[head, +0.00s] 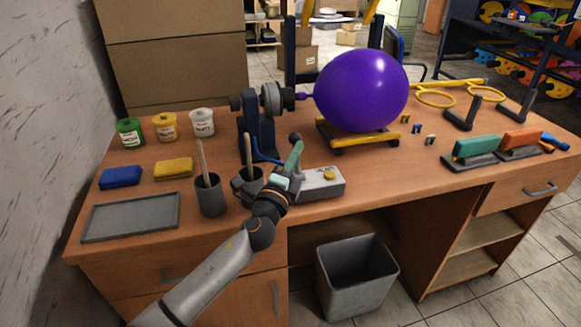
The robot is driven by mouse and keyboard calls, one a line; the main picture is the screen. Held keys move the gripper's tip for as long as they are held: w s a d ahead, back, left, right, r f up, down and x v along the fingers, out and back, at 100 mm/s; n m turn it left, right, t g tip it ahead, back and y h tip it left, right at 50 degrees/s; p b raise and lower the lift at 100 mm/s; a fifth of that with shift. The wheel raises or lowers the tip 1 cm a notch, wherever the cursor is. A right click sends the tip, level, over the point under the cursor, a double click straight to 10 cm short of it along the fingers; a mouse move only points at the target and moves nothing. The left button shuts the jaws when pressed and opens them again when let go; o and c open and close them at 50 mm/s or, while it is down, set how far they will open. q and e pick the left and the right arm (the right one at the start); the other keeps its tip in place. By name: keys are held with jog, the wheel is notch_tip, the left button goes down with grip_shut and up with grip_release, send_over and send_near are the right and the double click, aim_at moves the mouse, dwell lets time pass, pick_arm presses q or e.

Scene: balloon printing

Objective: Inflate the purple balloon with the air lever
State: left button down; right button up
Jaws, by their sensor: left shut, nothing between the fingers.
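The purple balloon (362,90) is large and round, its neck pointing left to the nozzle of the dark pump stand (258,130). It sits at a yellow cradle (380,138). The air lever (295,136) shows as a dark knob just above my left gripper (296,150). The lever's shaft is hidden behind the gripper. A grey control box (325,184) with a yellow button is just right of the gripper. My left gripper is shut and empty, close to the lever; I cannot tell whether they touch. My right gripper is not in view.
Two dark cups (209,196) with sticks stand left of my arm. Paint jars (166,127), sponges (121,177) and a grey tray (130,216) are at the left. Stamps (476,148) and yellow rings (436,97) are at the right. A grey bin (356,291) stands below the desk.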

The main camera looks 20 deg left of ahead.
pick_arm(q)
jog(key=shift+s+a, duration=0.3)
jog(key=shift+a, duration=0.1)
jog(key=b+v, duration=0.1)
jog(key=v, duration=1)
jog(key=shift+s+d+f+b, duration=0.2)
jog(key=shift+s+d+b, duration=0.15)
jog(key=s+f+n+g+p, duration=0.3)
jog(key=s+f+n, duration=0.1)
jog(key=f, duration=0.3)
jog(key=s+f+n+g+p, duration=0.25)
jog(key=s+f+n, duration=0.2)
jog(key=f, duration=0.25)
jog(key=s+d+f+n+g+h+p, duration=0.2)
jog(key=s+f+n+g, duration=0.3)
jog(key=s+f+n, duration=0.4)
jog(key=s+f+p, duration=0.1)
jog(key=s, duration=0.3)
jog(key=shift+s+d, duration=0.2)
jog(key=shift+d, duration=0.2)
